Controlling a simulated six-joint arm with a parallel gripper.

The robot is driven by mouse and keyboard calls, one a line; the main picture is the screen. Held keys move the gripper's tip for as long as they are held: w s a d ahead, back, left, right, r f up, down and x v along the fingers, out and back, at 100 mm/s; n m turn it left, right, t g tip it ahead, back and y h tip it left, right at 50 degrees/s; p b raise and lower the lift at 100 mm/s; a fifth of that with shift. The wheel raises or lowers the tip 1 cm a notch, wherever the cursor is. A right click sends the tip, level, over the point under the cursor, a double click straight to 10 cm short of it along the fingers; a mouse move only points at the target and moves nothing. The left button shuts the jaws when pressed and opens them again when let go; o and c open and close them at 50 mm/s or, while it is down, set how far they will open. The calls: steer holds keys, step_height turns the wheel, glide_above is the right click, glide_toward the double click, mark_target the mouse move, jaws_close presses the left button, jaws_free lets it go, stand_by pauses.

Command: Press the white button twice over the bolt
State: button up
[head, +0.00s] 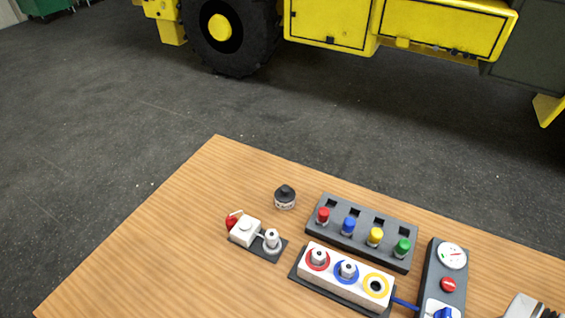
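A white box (244,231) with a rounded white top, possibly the white button, stands at the left of a small dark plate (267,253) on the table. A red part (232,220) sits at its left end. A silver bolt-like piece (271,241) stands upright on the same plate, right of the white box. Similar silver pieces stand in the red ring (318,258) and the blue ring (347,270) of a white block (332,284). The yellow ring (376,286) looks empty. My gripper cannot be made out in the head view.
A grey rack (360,233) holds red, blue, yellow and green pegs. A dark-lidded jar (285,198) stands behind the white box. A gauge panel (447,278) is at right. A grey object (525,307) is cut off bottom right. The wooden table (150,255) is clear at left.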

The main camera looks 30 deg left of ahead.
jaws_close()
stand_by(1.0)
steer(key=w+a+n+t+h, duration=0.2)
steer(key=w+a+n+h, duration=0.15)
steer(key=w+n, duration=0.5)
steer(key=w+a+n+t+h, duration=0.2)
steer(key=w+a+n, duration=0.2)
steer(key=w+n, duration=0.5)
steer(key=n+t+y, duration=0.5)
steer(key=n, duration=1.1)
glide_above(241, 227)
step_height(241, 227, down, 6)
steer(key=shift+r, duration=0.15)
steer(key=shift+f, duration=4.4)
